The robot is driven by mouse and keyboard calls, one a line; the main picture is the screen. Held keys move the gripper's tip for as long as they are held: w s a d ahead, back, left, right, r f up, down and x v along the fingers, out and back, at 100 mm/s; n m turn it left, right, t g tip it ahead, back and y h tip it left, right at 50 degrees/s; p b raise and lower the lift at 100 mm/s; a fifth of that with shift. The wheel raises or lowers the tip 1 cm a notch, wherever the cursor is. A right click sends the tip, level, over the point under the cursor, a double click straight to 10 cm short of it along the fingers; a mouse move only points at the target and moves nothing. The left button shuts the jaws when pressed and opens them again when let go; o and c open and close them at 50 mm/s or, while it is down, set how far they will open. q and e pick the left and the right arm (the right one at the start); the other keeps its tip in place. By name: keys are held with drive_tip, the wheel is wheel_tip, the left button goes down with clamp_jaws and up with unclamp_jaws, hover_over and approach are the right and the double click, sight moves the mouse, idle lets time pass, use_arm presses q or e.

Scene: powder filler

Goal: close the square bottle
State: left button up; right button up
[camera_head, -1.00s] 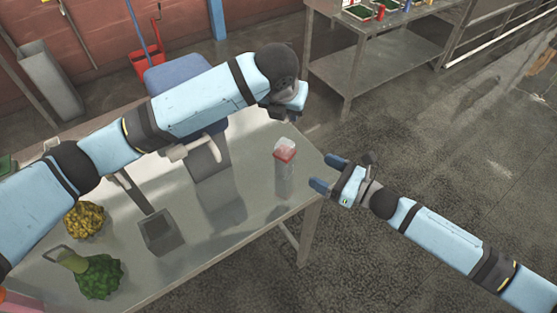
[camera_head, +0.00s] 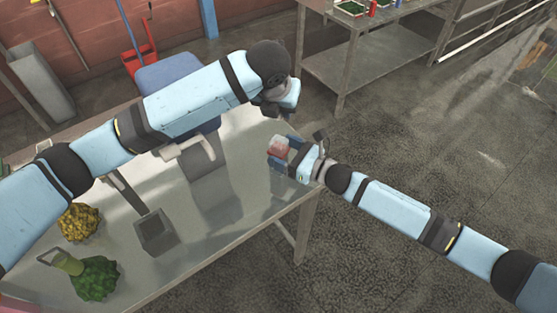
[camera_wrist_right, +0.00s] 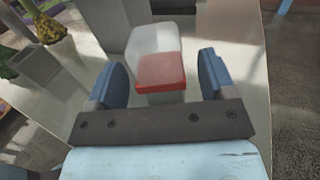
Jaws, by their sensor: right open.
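The square bottle (camera_head: 279,145) stands on the metal table near its right edge. Its top has a red part and a whitish part; in the right wrist view (camera_wrist_right: 160,72) the red square faces the gripper and the whitish part lies beyond it. My right gripper (camera_head: 282,151) is open, with one blue finger on each side of the bottle's top. In the wrist view gaps show between both fingers and the bottle. The bottle's lower body is mostly hidden by the gripper. My left gripper (camera_head: 282,101) is above the table's far side, away from the bottle; its fingers are unclear.
A grey open box (camera_head: 157,232), a green heap (camera_head: 97,278) and a yellow heap (camera_head: 79,221) are on the left of the table. A machine with a pale spout (camera_head: 185,150) stands behind, partly under my left arm. The table around the bottle is clear.

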drive_tip(key=shift+x, duration=0.8)
drive_tip(key=c, duration=1.4)
use_arm(q)
hover_over(280, 136)
drive_tip(key=s, duration=0.1)
drive_tip(key=shift+s+a+f, duration=0.15)
drive_tip(key=shift+f, duration=2.35)
use_arm(e)
drive_tip(key=shift+o, duration=0.2)
use_arm(q)
drive_tip(key=shift+f, duration=0.9)
drive_tip(key=shift+f, duration=0.6)
drive_tip(key=o, duration=1)
